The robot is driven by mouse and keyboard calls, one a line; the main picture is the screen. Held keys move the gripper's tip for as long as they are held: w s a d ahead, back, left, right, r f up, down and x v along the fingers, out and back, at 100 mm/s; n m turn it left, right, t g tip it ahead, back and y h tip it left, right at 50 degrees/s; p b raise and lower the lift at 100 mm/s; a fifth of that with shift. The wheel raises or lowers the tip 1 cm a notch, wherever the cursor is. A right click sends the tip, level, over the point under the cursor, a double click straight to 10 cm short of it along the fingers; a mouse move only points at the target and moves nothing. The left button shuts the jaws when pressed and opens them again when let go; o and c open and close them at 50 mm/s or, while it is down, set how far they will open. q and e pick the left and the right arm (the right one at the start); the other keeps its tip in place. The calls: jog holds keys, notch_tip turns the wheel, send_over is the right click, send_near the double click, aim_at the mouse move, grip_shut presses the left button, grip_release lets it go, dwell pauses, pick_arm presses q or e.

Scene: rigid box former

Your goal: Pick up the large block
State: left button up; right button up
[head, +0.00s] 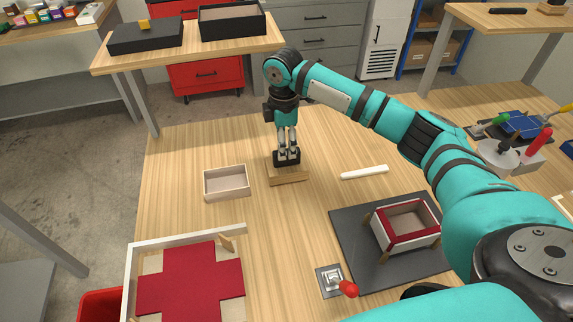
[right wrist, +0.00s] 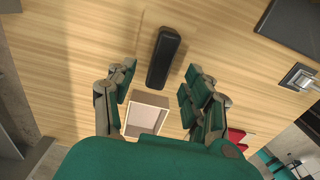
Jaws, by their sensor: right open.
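The large block seems to be the wooden block (head: 289,177) with a black upper part (head: 280,161), standing on the table at the middle of the head view. In the right wrist view the black part (right wrist: 164,57) is a long dark bar, and the wooden part blends with the table. My right gripper (head: 288,152) points down right over the block in the head view. In the right wrist view its open fingers (right wrist: 158,84) stand apart to either side of the bar's near end. I cannot tell whether they touch it. My left gripper is not in view.
A small open box (head: 227,183) stands left of the block. A white stick (head: 364,172) lies to the right. A red-trimmed box (head: 407,224) sits on a dark mat (head: 353,222). A red cross-shaped sheet (head: 190,281) lies in a white frame at front left; a red-knobbed lever (head: 347,288) is near.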

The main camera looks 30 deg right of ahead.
aim_at(287, 151)
jog(key=f, duration=0.3)
jog(key=f+p, duration=0.1)
jog(key=shift+s+d+f, duration=0.1)
jog(key=shift+d+f, duration=0.15)
jog(key=shift+d, duration=0.1)
jog(key=shift+c, duration=0.3)
jog(key=shift+r, duration=0.1)
grip_shut()
